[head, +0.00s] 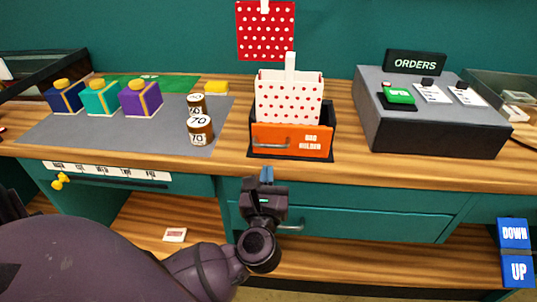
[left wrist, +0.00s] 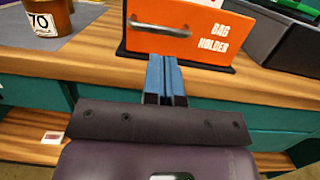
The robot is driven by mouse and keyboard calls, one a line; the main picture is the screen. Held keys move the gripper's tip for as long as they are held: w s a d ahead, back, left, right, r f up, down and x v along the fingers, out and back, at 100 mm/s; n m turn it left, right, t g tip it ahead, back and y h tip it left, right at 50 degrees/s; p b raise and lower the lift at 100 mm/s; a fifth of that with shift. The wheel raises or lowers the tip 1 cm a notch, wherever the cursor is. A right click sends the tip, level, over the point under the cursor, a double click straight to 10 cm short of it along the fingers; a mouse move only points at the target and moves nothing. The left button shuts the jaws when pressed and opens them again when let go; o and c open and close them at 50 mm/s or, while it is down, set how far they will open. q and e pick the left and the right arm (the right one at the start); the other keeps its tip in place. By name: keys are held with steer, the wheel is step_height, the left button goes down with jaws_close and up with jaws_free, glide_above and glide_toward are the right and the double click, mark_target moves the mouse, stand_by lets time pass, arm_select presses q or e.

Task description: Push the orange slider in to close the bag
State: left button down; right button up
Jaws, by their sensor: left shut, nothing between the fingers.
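The orange slider (head: 291,141) is the front panel of the black bag holder (head: 255,153) and is lettered "BAG HOLDER", with a metal handle on its left. In the left wrist view the orange slider (left wrist: 180,47) fills the top middle. The white bag with red dots (head: 289,100) stands upright in the holder behind the slider. My left gripper (head: 267,174) is in front of the table edge, below and in front of the slider. Its blue fingers (left wrist: 164,75) are shut and empty, pointing at the slider. I cannot tell whether they touch it. My right gripper is not in view.
Two brown jars marked 70 (head: 200,130) stand left of the holder on a grey mat (head: 60,132). Several coloured boxes (head: 140,100) stand farther left. A dark orders station (head: 433,125) is to the right. Teal drawers (head: 370,215) lie below the table edge.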

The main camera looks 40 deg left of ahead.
mark_target(271, 138)
arm_select(q)
steer(key=x, duration=0.5)
steer(key=shift+w+a, duration=0.15)
steer(key=shift+w, duration=0.15)
steer(key=x, duration=0.4)
steer(key=shift+w+a+f, duration=0.2)
steer(key=shift+w+f, duration=0.05)
steer(key=shift+w, duration=0.15)
steer(key=shift+a+r, duration=0.1)
steer(key=shift+r, duration=0.05)
steer(key=shift+r, duration=0.1)
